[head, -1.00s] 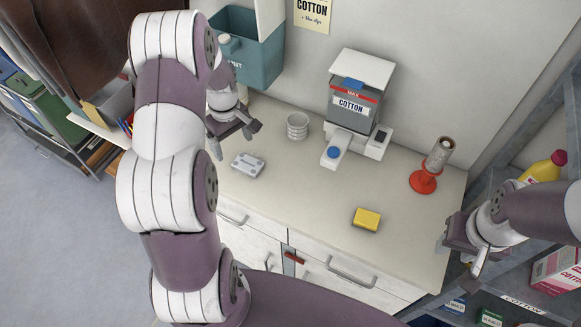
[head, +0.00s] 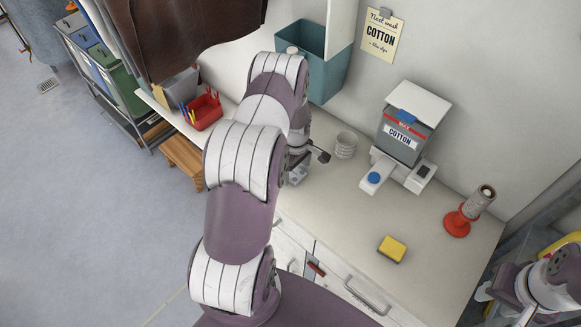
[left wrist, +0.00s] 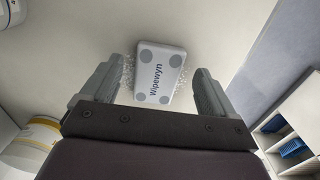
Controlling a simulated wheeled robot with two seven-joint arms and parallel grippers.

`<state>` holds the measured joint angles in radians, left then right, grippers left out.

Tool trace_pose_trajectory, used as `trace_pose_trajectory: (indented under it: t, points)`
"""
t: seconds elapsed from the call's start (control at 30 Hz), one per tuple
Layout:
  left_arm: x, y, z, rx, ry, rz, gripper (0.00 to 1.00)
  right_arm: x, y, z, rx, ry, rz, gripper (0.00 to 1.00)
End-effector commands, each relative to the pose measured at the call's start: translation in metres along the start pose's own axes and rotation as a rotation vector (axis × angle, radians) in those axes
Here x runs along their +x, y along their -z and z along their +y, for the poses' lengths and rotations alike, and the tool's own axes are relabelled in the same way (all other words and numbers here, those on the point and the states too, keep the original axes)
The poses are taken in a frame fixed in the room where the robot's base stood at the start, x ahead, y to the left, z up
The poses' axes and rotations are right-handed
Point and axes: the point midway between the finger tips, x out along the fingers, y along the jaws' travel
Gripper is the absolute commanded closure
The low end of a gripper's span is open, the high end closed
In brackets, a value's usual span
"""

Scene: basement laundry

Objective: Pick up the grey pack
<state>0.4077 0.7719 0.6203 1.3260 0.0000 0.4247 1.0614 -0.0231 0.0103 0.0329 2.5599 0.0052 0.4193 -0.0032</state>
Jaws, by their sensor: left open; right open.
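The grey pack (left wrist: 162,70) is a pale grey, rounded block marked "Wipewyn" with darker round corner spots. In the left wrist view it lies on the counter, ahead of and between the spread fingers of my left gripper (left wrist: 157,78). Nothing is held, and I cannot tell how far the fingertips are from it. In the head view the pack (head: 298,176) is partly hidden below my left gripper (head: 308,158). My right gripper (head: 503,292) is open at the lower right, well away from the pack, and partly cut by the frame.
The counter (head: 340,210) holds a white ribbed cup (head: 346,145), a COTTON dispenser (head: 402,138), a yellow sponge (head: 392,249) and a red stand with a roll (head: 458,224). A teal bin (head: 328,70) hangs behind my left arm. Shelving stands at the right.

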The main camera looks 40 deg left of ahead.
Motion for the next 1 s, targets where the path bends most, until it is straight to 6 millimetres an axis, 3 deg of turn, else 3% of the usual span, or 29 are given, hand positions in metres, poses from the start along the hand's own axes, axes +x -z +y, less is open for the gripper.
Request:
trace_pose_trajectory:
  t: [0.1,0.3,0.5,0.83,1.0]
  points:
    - [0.011,0.0,0.0,0.0,-0.001,0.0,0.12,-0.004,0.0,0.0,0.0,0.0,-0.001,0.57]
    - [0.013,0.0,0.0,0.0,-0.002,0.001,0.12,-0.002,0.0,0.0,0.0,0.0,-0.001,0.57]
    - [0.013,0.0,0.0,0.0,-0.002,0.001,0.71,-0.002,0.0,0.0,0.0,0.0,-0.001,0.57]
    - [0.01,0.001,0.001,0.0,-0.002,0.001,0.71,-0.001,0.0,0.0,0.0,0.0,-0.001,0.57]
    - [-0.007,0.001,0.001,0.0,-0.005,0.003,0.71,0.009,-0.001,0.0,0.0,0.0,-0.001,0.57]
